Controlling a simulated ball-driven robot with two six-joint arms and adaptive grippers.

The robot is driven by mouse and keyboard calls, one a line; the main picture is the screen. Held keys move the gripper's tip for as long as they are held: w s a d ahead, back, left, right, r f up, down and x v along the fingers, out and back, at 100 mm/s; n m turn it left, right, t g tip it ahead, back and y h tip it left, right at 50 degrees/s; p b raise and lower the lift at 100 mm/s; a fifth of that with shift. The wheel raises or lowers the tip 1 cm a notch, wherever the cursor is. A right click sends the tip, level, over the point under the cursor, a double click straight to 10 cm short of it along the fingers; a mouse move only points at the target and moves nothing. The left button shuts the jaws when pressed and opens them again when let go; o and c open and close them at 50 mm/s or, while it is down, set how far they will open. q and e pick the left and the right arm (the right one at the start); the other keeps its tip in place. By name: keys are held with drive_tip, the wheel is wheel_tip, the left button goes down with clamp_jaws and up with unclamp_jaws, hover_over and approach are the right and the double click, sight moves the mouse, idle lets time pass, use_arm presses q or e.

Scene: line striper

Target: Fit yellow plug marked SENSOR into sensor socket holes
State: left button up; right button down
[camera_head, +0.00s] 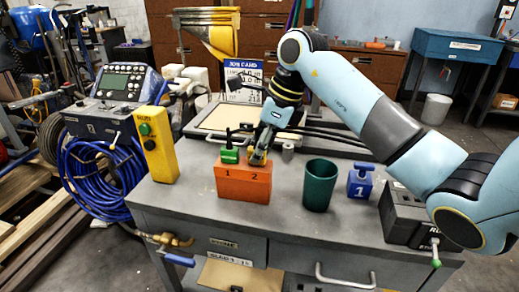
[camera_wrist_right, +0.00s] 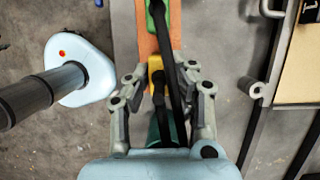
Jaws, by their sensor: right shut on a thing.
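The yellow plug (camera_head: 257,158) is at hole 2 of the orange block (camera_head: 243,186), with its lower end against or in the block's top. My right gripper (camera_head: 260,150) reaches down over it and is shut on it. In the right wrist view the yellow plug (camera_wrist_right: 155,66) lies between the fingers (camera_wrist_right: 160,76), with a dark cable running over it. The SENSOR marking is not readable. A green plug (camera_head: 229,155) stands at hole 1 of the same block. I cannot make out the sensor socket holes. My left gripper is not in view.
A dark green cup (camera_head: 319,186), a blue block marked 1 (camera_head: 359,184) and a black box (camera_head: 402,214) stand to the right on the grey bench (camera_head: 200,206). A yellow control box (camera_head: 158,147) stands at left. Black cables run behind the block.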

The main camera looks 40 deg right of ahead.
drive_tip(key=shift+r, duration=0.4)
drive_tip(key=shift+r+p, duration=1.25)
drive_tip(key=shift+r, duration=0.45)
